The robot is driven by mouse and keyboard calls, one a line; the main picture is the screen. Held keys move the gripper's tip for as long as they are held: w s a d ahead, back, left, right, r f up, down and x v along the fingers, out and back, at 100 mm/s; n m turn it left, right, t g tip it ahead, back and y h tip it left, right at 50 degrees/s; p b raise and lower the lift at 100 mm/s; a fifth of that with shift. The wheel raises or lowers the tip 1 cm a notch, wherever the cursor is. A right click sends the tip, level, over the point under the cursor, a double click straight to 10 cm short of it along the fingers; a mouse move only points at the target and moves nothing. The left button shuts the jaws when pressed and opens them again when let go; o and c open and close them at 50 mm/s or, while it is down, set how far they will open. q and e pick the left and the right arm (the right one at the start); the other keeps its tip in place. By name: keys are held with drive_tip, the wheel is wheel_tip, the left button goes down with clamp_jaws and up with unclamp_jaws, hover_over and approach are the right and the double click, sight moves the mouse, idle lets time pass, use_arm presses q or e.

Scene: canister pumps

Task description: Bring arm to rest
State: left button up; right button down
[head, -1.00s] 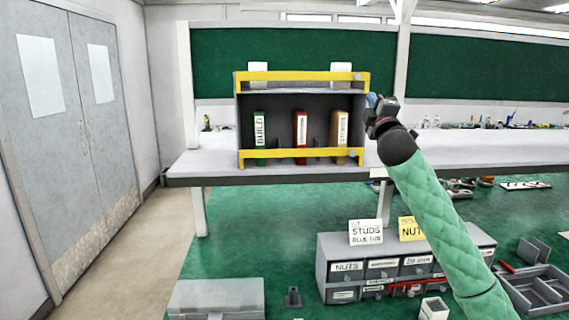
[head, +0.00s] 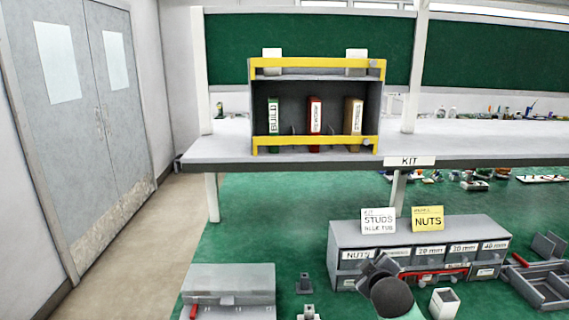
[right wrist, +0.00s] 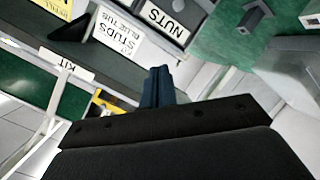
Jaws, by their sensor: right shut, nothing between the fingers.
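My right gripper (head: 374,266) shows in the head view low in the picture, in front of the grey drawer cabinet (head: 345,237). It overlaps the drawer fronts in the picture; I cannot tell how far it is from them. In the right wrist view the dark blue fingers (right wrist: 158,87) are together with nothing between them. The dark rounded arm joint hides part of the gripper in the head view. My left gripper is not in view.
A grey shelf unit with yellow bars (head: 315,142) holds green, red and tan binders on the bench (head: 230,150). Cards stand on the cabinet. A grey case (head: 230,280) lies at lower left, a white open box (head: 444,303) and a divided tray (head: 540,290) at lower right.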

drive_tip(key=s+a+f+m+g, duration=0.1)
drive_tip(key=s+f+m+g, duration=0.4)
drive_tip(key=s+f, duration=1.45)
drive_tip(key=s+f+m+g+y, duration=0.1)
drive_tip(key=s+f+g, duration=0.2)
drive_tip(key=s, duration=0.8)
drive_tip(key=s+f+m+g, duration=0.1)
drive_tip(key=s+f+g, duration=0.2)
drive_tip(key=s, duration=0.8)
drive_tip(key=s+a+f+g, duration=0.1)
drive_tip(key=s+a+f, duration=0.1)
drive_tip(key=f, duration=1.5)
drive_tip(key=s+a+f+g, duration=0.1)
drive_tip(key=s+a+f, duration=0.1)
drive_tip(key=f, duration=1.6)
drive_tip(key=shift+a, duration=0.5)
drive_tip(key=shift+f, duration=0.1)
